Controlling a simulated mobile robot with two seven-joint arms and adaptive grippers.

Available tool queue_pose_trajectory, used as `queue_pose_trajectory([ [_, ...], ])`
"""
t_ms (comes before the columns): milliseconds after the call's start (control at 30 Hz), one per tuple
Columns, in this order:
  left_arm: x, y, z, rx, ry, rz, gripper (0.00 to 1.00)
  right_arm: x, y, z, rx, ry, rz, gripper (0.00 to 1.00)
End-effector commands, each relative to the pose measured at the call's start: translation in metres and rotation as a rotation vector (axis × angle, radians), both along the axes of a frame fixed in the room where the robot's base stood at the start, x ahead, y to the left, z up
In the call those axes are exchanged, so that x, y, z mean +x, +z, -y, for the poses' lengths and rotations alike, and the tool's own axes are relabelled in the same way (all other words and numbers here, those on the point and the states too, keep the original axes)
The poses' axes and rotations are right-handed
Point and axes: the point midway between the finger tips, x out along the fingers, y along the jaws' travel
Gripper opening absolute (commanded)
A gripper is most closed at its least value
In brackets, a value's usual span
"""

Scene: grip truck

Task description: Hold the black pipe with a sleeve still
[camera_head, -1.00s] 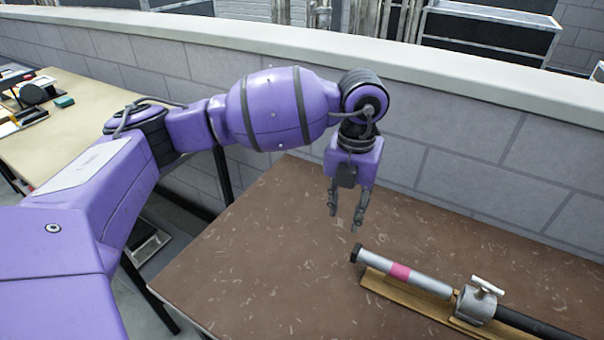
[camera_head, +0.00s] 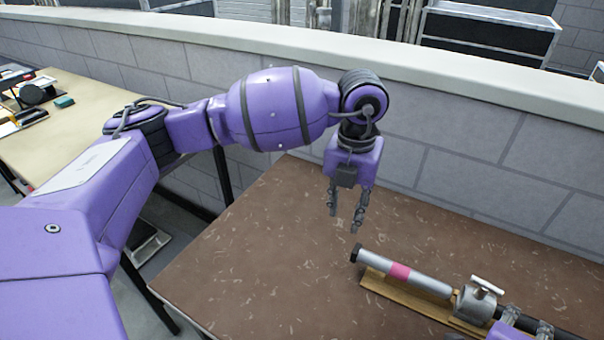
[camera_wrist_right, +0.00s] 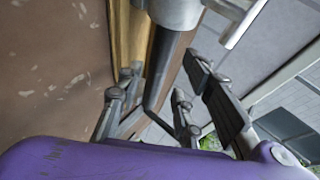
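The black pipe (camera_head: 548,325) lies at the lower right of the table in the head view. It runs into a silver sleeve (camera_head: 425,280) with a pink band and a black end cap, past a grey clamp (camera_head: 476,304) with a T-handle. My right gripper (camera_head: 527,324) is at the pipe, partly cut off by the frame. In the right wrist view its fingers stand apart on both sides of the black pipe (camera_wrist_right: 166,65), with gaps visible. My left gripper (camera_head: 345,222) is open and empty above the table, behind the sleeve's capped end.
A wooden board (camera_head: 400,298) lies under the sleeve and clamp. The brown table (camera_head: 260,265) is clear to the left. A grey block wall (camera_head: 470,185) stands close behind. A beige table (camera_head: 75,125) with small items is at the far left.

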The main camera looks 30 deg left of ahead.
Motion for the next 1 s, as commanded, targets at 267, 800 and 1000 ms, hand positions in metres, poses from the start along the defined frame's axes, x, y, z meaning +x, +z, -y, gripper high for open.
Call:
queue_pose_trajectory([
  [267,0.0,0.0,0.0,0.0,-0.001,0.001,0.31,0.034,-0.022,0.019,-0.009,-0.003,-0.001,0.34],
  [800,0.0,0.0,0.0,0.0,-0.001,0.001,0.31,0.052,-0.035,0.028,-0.004,-0.003,-0.001,0.34],
  [1000,0.0,0.001,0.0,0.0,0.0,0.001,0.31,0.052,-0.035,0.028,-0.004,-0.003,-0.001,0.09],
])
